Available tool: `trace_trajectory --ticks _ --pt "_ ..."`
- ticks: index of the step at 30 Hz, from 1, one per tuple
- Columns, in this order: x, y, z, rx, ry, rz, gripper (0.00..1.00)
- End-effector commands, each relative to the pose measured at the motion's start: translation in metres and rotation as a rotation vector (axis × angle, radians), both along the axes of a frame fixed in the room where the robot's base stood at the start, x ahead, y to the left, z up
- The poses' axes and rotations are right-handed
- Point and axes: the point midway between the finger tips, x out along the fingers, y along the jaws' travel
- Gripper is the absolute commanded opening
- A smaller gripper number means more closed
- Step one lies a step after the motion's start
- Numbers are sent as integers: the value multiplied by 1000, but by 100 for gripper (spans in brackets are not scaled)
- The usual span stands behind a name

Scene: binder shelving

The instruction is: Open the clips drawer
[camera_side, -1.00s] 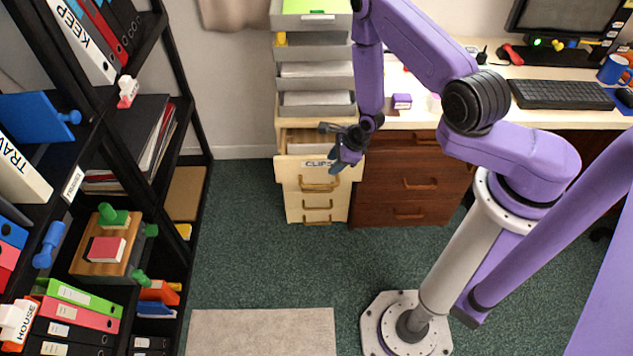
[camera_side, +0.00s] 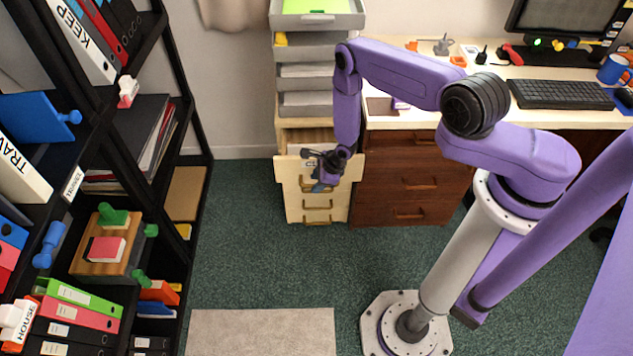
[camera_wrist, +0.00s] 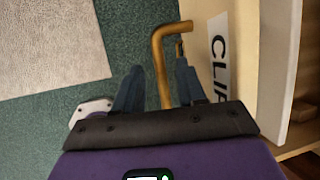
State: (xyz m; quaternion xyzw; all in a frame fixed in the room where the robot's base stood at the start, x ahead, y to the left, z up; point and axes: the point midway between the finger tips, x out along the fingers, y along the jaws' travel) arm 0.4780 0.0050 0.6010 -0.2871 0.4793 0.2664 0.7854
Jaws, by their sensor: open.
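The clips drawer (camera_side: 290,182) is the top drawer of the cream cabinet in the side view. It stands partly out, with its inside showing from above. Its label (camera_wrist: 219,58) reads "CLIP" in the wrist view, cut off by my gripper. Its brown bar handle (camera_wrist: 158,58) passes between my two blue-grey fingers in the wrist view. My gripper (camera_wrist: 158,82) is open, with a finger on each side of the handle and gaps still visible. In the side view my gripper (camera_side: 320,185) is in front of the drawer and hides the handle and most of the label.
Lower cream drawers (camera_side: 317,204) are shut below. A brown drawer unit (camera_side: 410,185) stands to the right under the desk. Grey stacked trays (camera_side: 312,75) stand above the cabinet. The black shelf (camera_side: 198,130) is at left, with clear green carpet (camera_side: 240,235) between.

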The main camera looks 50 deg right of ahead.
Motion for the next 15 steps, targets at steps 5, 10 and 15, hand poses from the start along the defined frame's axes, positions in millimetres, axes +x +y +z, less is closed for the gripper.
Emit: trace_trajectory --ticks 5,10,15 --pt "2 1 -6 0 1 0 40" --pt "3 1 -7 0 1 0 40" --pt "3 1 -7 -1 1 0 27"
